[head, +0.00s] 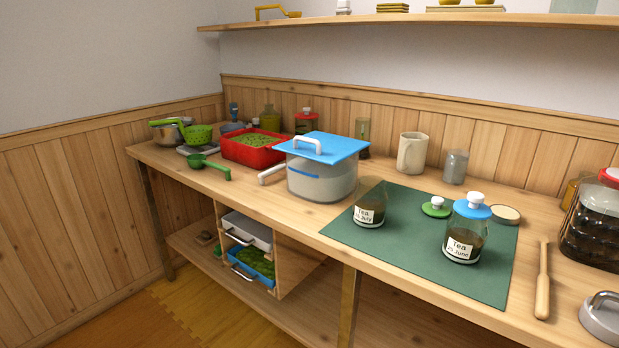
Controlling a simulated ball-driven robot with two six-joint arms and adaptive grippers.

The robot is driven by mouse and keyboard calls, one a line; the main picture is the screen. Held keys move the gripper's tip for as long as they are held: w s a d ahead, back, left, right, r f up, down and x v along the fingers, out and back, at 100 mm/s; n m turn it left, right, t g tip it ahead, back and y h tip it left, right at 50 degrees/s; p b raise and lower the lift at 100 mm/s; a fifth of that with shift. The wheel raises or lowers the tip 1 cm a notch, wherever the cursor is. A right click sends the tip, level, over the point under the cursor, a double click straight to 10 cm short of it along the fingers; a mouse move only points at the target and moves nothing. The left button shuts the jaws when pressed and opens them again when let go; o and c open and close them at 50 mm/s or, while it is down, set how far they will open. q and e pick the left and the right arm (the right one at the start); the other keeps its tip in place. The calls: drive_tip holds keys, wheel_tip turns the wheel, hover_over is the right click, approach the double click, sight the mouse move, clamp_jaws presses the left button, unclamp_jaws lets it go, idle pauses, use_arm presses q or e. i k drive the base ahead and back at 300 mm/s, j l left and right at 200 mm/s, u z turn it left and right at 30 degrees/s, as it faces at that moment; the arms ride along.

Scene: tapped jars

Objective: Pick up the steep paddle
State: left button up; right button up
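A long wooden paddle (543,284), which looks like the steep paddle, lies flat on the counter at the right. It is narrow at its far end and thicker at its near end. It lies just right of the dark green mat (490,287), apart from it, and nothing covers it. Neither of my grippers shows in the head view.
Two labelled tea jars, one open (370,207) and one blue-lidded (466,232), stand on the mat. A big jar of dark contents (592,222) and a grey handled lid (603,318) are right of the paddle. A blue-lidded tub (320,178) stands further left.

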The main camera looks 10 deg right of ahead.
sight(542, 308)
drive_tip(key=z, duration=1.7)
